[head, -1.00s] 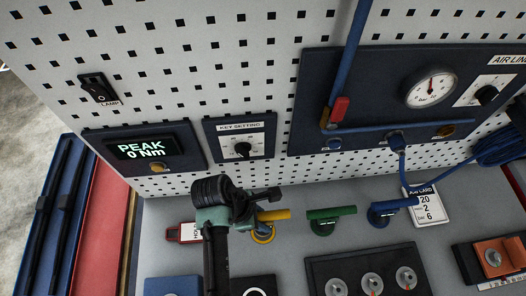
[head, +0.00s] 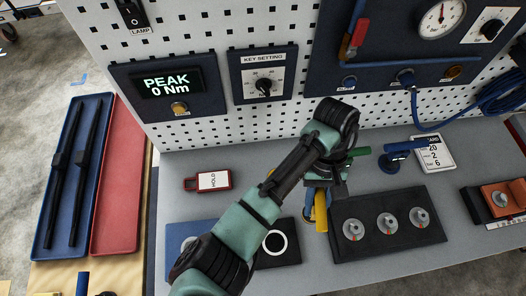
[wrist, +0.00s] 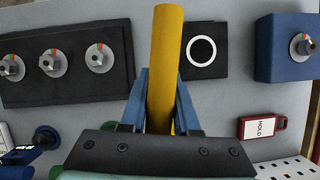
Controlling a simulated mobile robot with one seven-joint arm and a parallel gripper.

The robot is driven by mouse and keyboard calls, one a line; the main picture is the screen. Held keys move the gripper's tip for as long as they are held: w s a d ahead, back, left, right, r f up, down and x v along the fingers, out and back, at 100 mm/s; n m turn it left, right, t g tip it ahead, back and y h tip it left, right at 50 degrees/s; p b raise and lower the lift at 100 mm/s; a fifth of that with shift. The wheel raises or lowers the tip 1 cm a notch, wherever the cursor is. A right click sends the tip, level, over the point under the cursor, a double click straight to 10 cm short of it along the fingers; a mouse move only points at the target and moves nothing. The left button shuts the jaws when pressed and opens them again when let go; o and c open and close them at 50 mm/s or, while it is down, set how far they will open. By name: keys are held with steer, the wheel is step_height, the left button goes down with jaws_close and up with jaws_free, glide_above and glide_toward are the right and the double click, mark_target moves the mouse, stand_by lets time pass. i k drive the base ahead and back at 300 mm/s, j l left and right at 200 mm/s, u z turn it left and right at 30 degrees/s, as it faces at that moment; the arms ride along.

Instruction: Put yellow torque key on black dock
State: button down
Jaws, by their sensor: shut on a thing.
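The yellow torque key (head: 321,212) is held between the blue fingers of my gripper (head: 314,200), above the bench. In the wrist view the yellow key (wrist: 167,55) stands between the two fingers (wrist: 162,90), its shaft pointing away from the camera; its far end is not clear. The black dock (head: 291,256), a black plate with a white ring, lies left of the gripper in the head view, partly behind my arm. In the wrist view the dock (wrist: 216,71) is just right of the key, and its ring is empty.
A black panel (head: 350,212) with several grey dials lies right of the gripper. A blue block (head: 180,232) is left of the dock. A green key (head: 360,151) and blue key (head: 405,146) stand behind. A red HOLD tag (head: 190,184) lies on clear bench.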

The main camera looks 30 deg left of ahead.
mark_target(275, 242)
steer(key=i+l+u, duration=0.2)
steer(key=l+u, duration=0.25)
steer(key=l, duration=0.15)
steer(key=l+u, duration=0.4)
steer(key=l, duration=0.25)
steer(key=l+u, duration=0.45)
steer(key=l, duration=0.25)
steer(key=k+l+u, duration=0.1)
steer(key=l+u, duration=0.35)
steer(key=l, duration=0.25)
steer(key=i+j+u, duration=0.15)
steer(key=i, duration=0.2)
